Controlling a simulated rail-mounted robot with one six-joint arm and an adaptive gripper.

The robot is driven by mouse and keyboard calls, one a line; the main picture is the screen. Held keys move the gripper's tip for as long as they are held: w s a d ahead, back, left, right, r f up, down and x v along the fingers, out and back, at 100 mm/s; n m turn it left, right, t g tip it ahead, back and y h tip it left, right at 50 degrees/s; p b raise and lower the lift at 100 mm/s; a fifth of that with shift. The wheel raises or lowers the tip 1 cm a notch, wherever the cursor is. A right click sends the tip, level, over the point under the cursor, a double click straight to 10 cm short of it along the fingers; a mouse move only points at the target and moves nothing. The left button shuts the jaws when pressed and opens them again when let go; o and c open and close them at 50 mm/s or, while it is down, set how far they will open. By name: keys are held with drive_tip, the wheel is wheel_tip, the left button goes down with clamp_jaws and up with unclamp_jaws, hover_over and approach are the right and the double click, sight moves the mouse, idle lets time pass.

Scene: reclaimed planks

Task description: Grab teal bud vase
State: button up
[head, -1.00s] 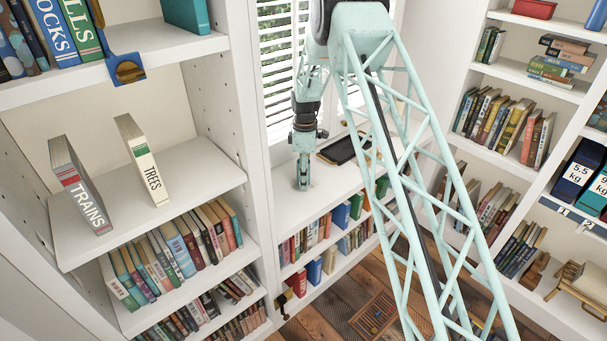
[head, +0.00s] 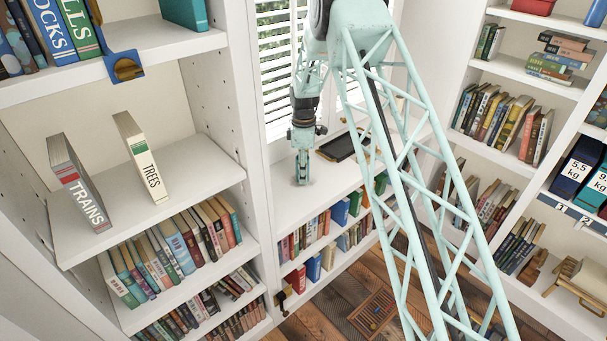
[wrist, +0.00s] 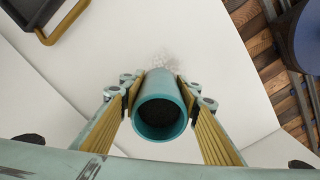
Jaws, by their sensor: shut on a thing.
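The teal bud vase (wrist: 160,130) shows in the wrist view as a round teal cylinder with a dark open mouth facing the camera. My gripper (wrist: 160,100) has its two fingers on either side of the vase, shut on it. In the head view my gripper (head: 303,172) points down at the white window-side shelf top (head: 290,205). The vase cannot be made out there, as the gripper covers it. Whether the vase's base touches the shelf is hard to tell.
A dark tray (head: 342,146) lies on the shelf top right of the gripper, and its corner (wrist: 42,18) shows in the wrist view. Bookcases stand on both sides. The shelf's front edge drops to a plank floor (head: 335,310). The shelf top in front of the gripper is clear.

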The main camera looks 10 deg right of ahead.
drive_tip(key=shift+r+p, duration=0.5)
drive_tip(key=shift+r, duration=1.2)
drive_tip(key=s+a, duration=0.1)
drive_tip(key=s, duration=0.4)
drive_tip(key=s+a+p, duration=0.1)
drive_tip(key=s+a, duration=0.1)
drive_tip(key=s, duration=0.3)
drive_tip(key=s+a+r+p, duration=0.1)
drive_tip(key=s+a, duration=0.1)
drive_tip(key=s, duration=0.3)
drive_tip(key=shift+a+r, duration=0.1)
drive_tip(key=shift+a, duration=0.05)
